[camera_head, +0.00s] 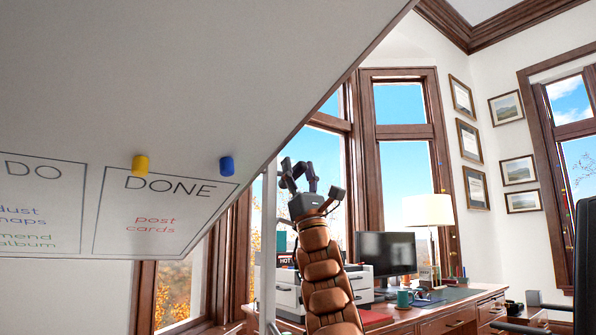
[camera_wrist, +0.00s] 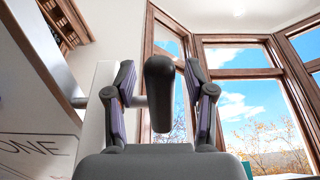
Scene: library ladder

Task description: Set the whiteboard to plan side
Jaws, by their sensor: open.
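The whiteboard (camera_head: 190,70) fills the upper left of the head view, tilted, its lower right edge running up diagonally. The face I see carries a DONE box (camera_head: 160,215) and part of a DO box. Its edge and part of the DONE lettering show at left in the wrist view (camera_wrist: 35,130). A dark rounded knob (camera_wrist: 160,82) on a short grey shaft juts from the pale upright post (camera_wrist: 101,90). My gripper (camera_head: 299,176) is open, with the knob between its fingers in the wrist view; contact is not visible. In the head view I cannot make out the knob clearly.
A yellow magnet (camera_head: 140,164) and a blue magnet (camera_head: 227,166) sit on the board. A wooden desk (camera_head: 430,318) with a monitor (camera_head: 386,252), a lamp (camera_head: 428,212) and a green mug (camera_head: 403,298) stands behind my arm. A dark chair (camera_head: 584,260) is at right.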

